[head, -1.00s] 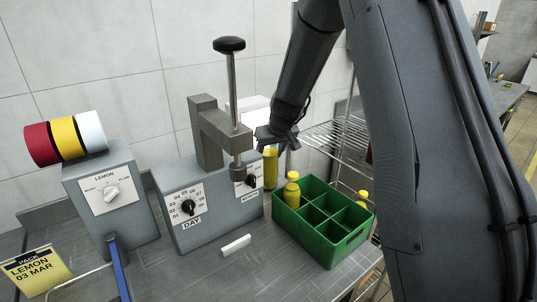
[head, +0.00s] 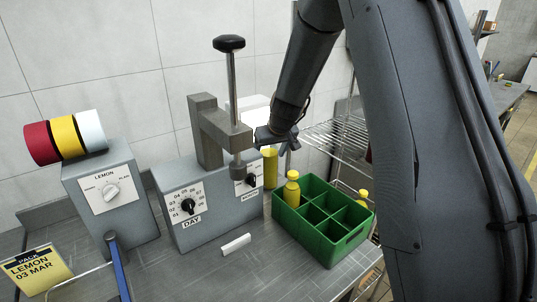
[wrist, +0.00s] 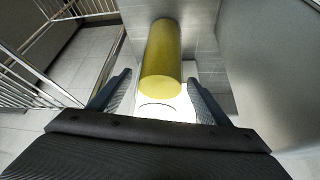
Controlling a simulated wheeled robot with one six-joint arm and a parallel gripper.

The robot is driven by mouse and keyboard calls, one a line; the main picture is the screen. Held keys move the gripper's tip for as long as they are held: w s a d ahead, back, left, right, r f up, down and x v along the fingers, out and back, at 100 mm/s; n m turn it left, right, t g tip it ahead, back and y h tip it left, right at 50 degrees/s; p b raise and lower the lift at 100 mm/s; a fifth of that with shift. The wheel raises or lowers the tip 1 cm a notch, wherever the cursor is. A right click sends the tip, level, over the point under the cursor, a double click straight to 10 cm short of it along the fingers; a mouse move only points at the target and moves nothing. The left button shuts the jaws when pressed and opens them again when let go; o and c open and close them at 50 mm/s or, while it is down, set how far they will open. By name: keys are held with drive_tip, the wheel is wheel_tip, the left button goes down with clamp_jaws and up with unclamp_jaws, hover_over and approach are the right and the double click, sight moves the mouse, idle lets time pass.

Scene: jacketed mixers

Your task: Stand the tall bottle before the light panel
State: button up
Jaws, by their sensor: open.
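The tall yellow bottle (head: 270,168) stands behind the green crate and beside the grey DAY box, its lower part hidden by them. My gripper (head: 283,143) is just above and behind its top. In the wrist view, the yellow bottle (wrist: 162,58) shows beyond and between the two spread fingers of my gripper (wrist: 158,98), with a gap on each side. My gripper is open and holds nothing. A bright white panel (head: 252,106) stands at the back, partly hidden by the press; in the wrist view a bright white area (wrist: 180,104) lies around the bottle's near end.
The grey press (head: 207,130) with a black knob rises close left of my gripper. A wire rack (head: 345,135) is to the right. A white block (head: 236,244) lies on the bench.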

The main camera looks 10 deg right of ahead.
drive_tip(key=a+b+v, duration=0.1)
drive_tip(key=b+v, duration=0.1)
drive_tip(key=v, duration=1)
drive_tip(key=shift+d+b, duration=0.4)
drive_tip(key=shift+d, duration=0.05)
drive_tip(key=shift+r, duration=0.25)
